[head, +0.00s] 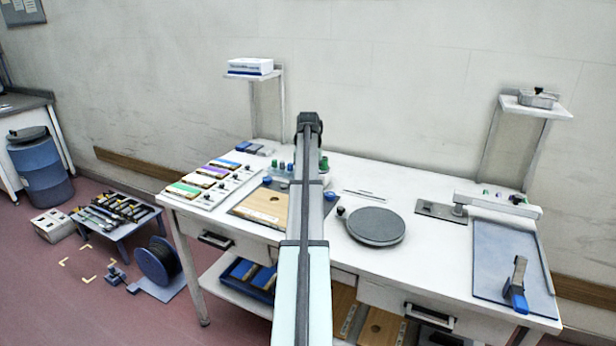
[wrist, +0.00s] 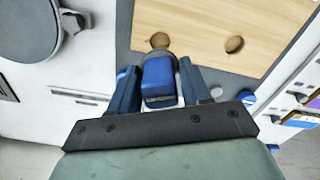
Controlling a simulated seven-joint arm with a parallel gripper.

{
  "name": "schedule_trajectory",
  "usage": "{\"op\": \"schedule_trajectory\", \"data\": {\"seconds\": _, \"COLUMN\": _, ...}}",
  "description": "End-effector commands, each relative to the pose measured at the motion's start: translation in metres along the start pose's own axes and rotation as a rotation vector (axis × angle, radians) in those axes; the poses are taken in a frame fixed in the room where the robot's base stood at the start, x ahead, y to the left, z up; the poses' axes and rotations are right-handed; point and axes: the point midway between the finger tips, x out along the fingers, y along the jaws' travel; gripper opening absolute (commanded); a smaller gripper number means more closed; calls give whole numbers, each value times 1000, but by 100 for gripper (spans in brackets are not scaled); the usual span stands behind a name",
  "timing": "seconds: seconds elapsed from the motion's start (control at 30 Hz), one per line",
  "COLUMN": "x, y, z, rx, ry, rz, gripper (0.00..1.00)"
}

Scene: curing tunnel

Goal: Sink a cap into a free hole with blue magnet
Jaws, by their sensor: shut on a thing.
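My gripper (wrist: 158,70) is shut on a blue block-shaped piece, which looks like the blue magnet (wrist: 160,82); one blue finger is on each side. The magnet's far end is over the edge of a pale wooden board (wrist: 200,20). A round brown spot (wrist: 160,41) shows just past its tip; I cannot tell whether it is a hole or a cap. A round hole (wrist: 234,44) in the board lies to the right, with nothing standing in it. In the head view the board (head: 248,208) is partly behind my arm, which hides my gripper and the magnet.
A grey round turntable (head: 376,226) stands right of the board. Small green and blue knobs (head: 281,167) stand behind it. Colored strips (head: 200,180) lie at the left. A blue-grey tray (head: 500,262) is at the right. A low arm-like fixture (head: 497,205) stands behind that tray.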

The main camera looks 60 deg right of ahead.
Motion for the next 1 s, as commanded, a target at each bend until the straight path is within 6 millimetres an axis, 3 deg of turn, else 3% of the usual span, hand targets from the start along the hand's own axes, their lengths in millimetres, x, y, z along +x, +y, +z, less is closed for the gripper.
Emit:
{"op": "schedule_trajectory", "data": {"seconds": 0.6, "x": 47, "y": 0, "z": 0, "rx": -1, "ry": 0, "rz": 0, "gripper": 11}}
{"op": "schedule_trajectory", "data": {"seconds": 1.0, "x": 53, "y": 0, "z": 0, "rx": -1, "ry": 1, "rz": 0, "gripper": 11}}
